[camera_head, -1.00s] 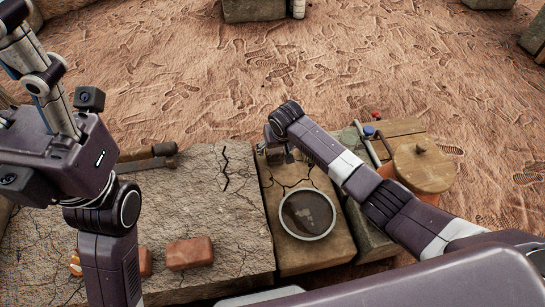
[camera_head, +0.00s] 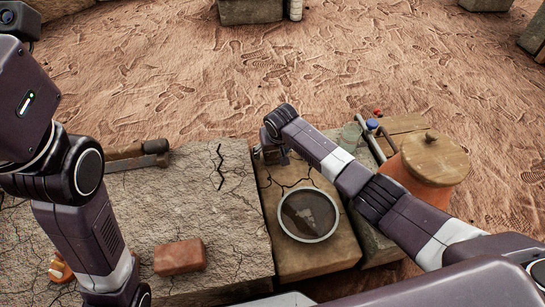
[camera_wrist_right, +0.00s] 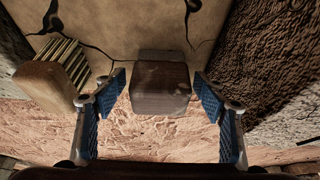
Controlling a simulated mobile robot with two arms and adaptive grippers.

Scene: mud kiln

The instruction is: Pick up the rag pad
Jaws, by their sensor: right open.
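A small brown block-like thing (camera_wrist_right: 160,88), which looks like the rag pad, lies between the fingers of my right gripper in the right wrist view. Its surface is dull and worn. My right gripper (camera_wrist_right: 167,98) is open, with a blue-padded finger on each side of it and gaps visible. In the head view my right gripper (camera_head: 272,155) is at the far end of the cracked tan slab (camera_head: 340,250); its fingers and the pad are hard to make out there. My left arm rises at the left edge, and its gripper is out of the picture.
A round sieve (camera_head: 309,215) lies nearer on the slab. A lidded clay pot (camera_head: 418,185) stands right, beside my right arm. A brick (camera_head: 180,257) and a wooden-handled tool (camera_head: 137,157) lie on the stone block at left. A brown-topped striped thing (camera_wrist_right: 45,85) is close to one finger.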

